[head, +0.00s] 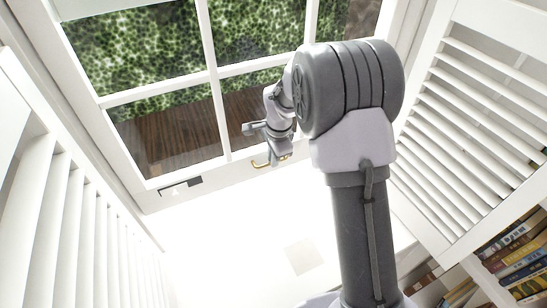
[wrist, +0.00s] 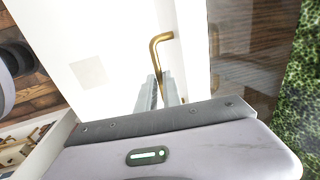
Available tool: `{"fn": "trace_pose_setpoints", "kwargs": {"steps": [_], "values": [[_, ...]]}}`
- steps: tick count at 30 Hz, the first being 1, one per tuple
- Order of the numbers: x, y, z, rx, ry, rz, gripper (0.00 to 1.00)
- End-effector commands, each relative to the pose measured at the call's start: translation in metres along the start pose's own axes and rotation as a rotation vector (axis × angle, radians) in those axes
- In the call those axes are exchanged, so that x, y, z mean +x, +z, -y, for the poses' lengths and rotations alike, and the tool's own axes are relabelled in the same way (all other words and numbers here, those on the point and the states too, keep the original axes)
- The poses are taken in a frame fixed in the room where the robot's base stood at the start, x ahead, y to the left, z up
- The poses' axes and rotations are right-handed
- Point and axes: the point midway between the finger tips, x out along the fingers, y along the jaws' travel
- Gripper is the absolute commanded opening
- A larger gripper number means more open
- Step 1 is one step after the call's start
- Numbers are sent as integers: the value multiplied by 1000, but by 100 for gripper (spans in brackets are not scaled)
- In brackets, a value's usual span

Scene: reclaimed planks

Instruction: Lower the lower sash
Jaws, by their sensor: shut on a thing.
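The white lower sash (head: 226,176) spans the window in the head view, with glass panes above its bottom rail. A brass bar handle (head: 261,164) is on that rail. My gripper (head: 281,157) is at the handle, shut on its right part in the head view. In the wrist view, the handle (wrist: 157,42) runs down between the two fingers of my gripper (wrist: 160,90), and its bent far end sticks out beyond them. The gripped part is partly hidden by the fingers. The gap between rail and sill cannot be judged in the glare.
White louvred shutters stand at left (head: 62,215) and right (head: 470,125) of the window. A bookshelf with several books (head: 515,255) is at lower right. A small dark fitting (head: 181,187) is on the rail's left part. The bright white sill area (head: 250,225) looks clear.

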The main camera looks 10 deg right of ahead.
Motion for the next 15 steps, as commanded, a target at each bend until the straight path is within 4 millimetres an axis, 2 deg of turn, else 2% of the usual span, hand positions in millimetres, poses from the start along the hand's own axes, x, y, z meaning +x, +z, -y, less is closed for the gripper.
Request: {"fn": "trace_pose_setpoints", "kwargs": {"steps": [11, 15], "values": [[0, 0, 0, 0, 0, 0, 0], [7, 0, -2, 0, 0, 0, 0]]}}
